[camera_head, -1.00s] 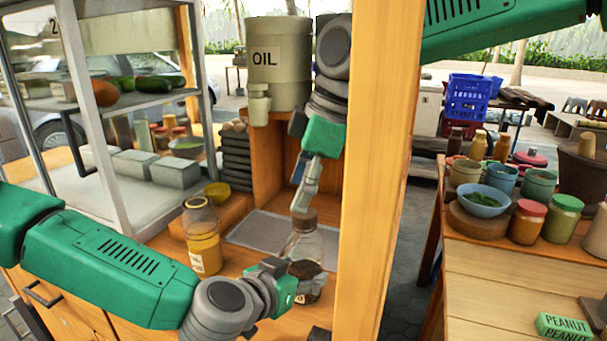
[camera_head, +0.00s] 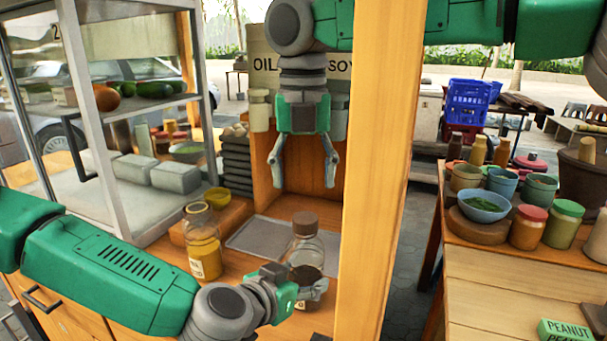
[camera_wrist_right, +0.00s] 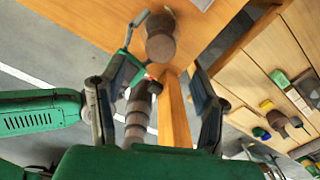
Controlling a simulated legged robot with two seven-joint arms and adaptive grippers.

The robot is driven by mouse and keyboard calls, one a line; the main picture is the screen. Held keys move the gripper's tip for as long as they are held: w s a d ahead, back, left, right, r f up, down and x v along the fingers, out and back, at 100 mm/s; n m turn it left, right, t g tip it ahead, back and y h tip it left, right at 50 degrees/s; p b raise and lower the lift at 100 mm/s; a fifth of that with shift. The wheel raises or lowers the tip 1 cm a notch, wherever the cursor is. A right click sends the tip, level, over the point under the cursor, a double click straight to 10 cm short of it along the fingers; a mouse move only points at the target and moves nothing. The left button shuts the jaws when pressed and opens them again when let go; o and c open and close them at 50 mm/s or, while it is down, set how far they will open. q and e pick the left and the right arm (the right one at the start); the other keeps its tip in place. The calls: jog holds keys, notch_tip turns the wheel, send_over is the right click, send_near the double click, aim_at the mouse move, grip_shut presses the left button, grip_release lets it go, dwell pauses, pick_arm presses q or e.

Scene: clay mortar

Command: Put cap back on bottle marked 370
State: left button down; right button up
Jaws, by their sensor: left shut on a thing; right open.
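A clear glass bottle (camera_head: 307,247) with dark contents stands on the cart counter. A brown cap (camera_head: 305,219) sits on top of its neck; how tightly it is seated I cannot tell. No 370 mark is legible. My left gripper (camera_head: 297,283) is shut on the lower part of the bottle from the left. My right gripper (camera_head: 303,178) hangs above the cap, open and empty, fingers pointing down and clear of it. In the right wrist view the brown cap (camera_wrist_right: 160,46) shows beyond the open fingers.
A bottle with yellow contents (camera_head: 203,245) stands left of the held one. A grey tray (camera_head: 255,238) lies behind. A wooden post (camera_head: 375,200) rises close on the right. Oil and soy containers (camera_head: 262,70) stand behind my right arm.

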aim_at(304, 217)
jog(key=shift+f, duration=0.1)
jog(key=shift+w+f, duration=0.1)
jog(key=shift+f, duration=3.85)
jog(key=shift+c, duration=0.4)
jog(key=c, duration=1.1)
jog(key=m, duration=0.6)
jog(key=shift+m, duration=0.4)
jog(key=shift+c, duration=0.3)
jog(key=o, duration=1.3)
